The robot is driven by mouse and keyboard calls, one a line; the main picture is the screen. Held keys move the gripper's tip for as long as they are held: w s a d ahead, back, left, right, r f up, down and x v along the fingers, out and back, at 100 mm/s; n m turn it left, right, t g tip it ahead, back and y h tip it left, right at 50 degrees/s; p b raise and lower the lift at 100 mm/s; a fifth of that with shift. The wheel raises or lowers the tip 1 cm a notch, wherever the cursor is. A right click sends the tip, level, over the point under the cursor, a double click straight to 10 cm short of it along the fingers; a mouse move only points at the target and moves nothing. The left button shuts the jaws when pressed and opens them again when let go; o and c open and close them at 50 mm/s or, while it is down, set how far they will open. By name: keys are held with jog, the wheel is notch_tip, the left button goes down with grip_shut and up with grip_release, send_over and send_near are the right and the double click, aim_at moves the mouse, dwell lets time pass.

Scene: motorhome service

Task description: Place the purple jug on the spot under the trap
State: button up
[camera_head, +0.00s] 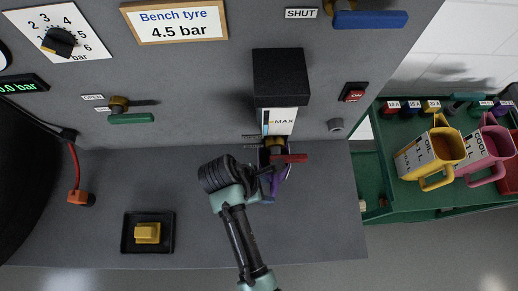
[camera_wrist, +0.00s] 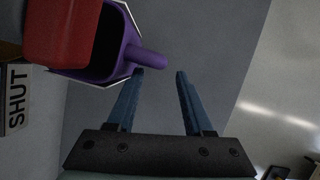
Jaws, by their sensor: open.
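The purple jug (camera_wrist: 122,40) stands at the upper left of the wrist view, with its handle (camera_wrist: 150,60) pointing toward my gripper. A red valve lever (camera_wrist: 62,28) covers part of its dark mouth. A pale outline shows around the jug's lower edge. In the head view the jug (camera_head: 284,180) is mostly hidden behind my gripper and the red lever (camera_head: 290,159), below the trap (camera_head: 278,120) with its sight tube and black top. My gripper (camera_wrist: 160,73) is open and empty, its fingertips beside the handle's end. It shows in the head view (camera_head: 268,188), close to the jug.
A yellow jug (camera_head: 430,155) and a pink jug (camera_head: 485,148) stand on a green cart (camera_head: 440,197) at the right. A black tray (camera_head: 127,246) with a yellow block lies at the bench's front left. The bench top (camera_head: 320,220) right of my arm is clear.

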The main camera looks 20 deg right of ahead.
jog(key=v, duration=0.5)
jog(key=shift+r, duration=0.3)
